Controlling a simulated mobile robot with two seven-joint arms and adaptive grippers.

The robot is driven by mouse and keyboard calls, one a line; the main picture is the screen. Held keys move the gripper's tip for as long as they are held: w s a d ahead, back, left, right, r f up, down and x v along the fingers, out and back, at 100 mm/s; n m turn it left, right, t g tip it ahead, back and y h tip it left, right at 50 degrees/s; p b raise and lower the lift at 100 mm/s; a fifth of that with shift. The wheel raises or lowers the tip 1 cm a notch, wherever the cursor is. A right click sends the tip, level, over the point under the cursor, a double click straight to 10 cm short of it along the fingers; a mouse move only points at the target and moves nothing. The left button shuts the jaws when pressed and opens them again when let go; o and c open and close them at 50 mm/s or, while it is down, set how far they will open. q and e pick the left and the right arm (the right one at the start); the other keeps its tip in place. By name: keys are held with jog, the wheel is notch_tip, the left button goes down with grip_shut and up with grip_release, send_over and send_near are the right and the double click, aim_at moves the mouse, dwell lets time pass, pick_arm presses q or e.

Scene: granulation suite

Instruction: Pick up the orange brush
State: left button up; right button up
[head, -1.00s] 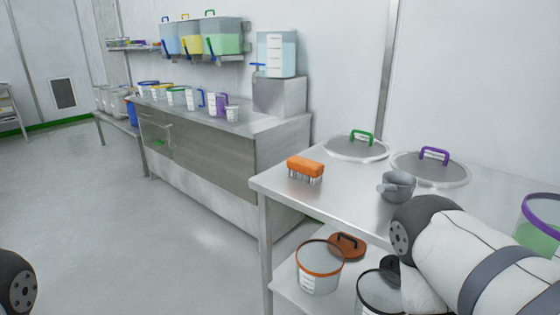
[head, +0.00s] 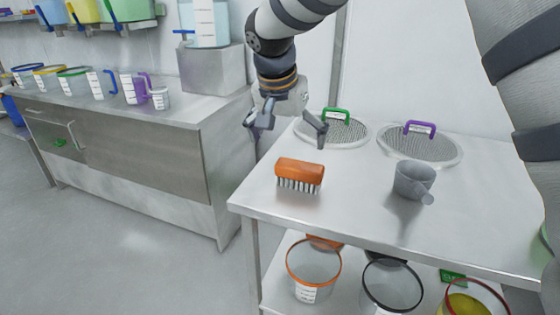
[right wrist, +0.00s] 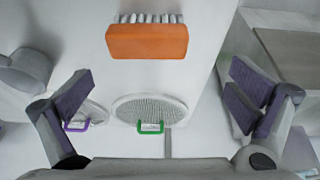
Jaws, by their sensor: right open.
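The orange brush (head: 300,174) lies bristles down on the steel table, near its left end. It also shows in the right wrist view (right wrist: 147,41), near the top, ahead of the fingers. My right gripper (head: 287,130) is open and empty, pointing down above and behind the brush, apart from it. In the right wrist view its two spread fingers (right wrist: 165,105) stand on either side, with the brush between their lines. My left gripper is not in view.
On the table (head: 330,220) stand a grey scoop-like cup (head: 413,180) and two round mesh sieves with a green handle (head: 337,116) and a purple handle (head: 420,128). Buckets (head: 313,270) stand on the shelf below. A steel cabinet (head: 140,150) is at the left.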

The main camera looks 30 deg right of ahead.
aim_at(298, 167)
jog(key=f, duration=0.1)
jog(key=s+d+f, duration=0.1)
jog(key=f, duration=0.1)
jog(key=shift+s+d, duration=0.15)
jog(key=x, duration=0.8)
jog(key=shift+b, duration=0.4)
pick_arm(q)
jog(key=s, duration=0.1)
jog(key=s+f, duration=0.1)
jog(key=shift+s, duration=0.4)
pick_arm(e)
jog(key=c, duration=0.9)
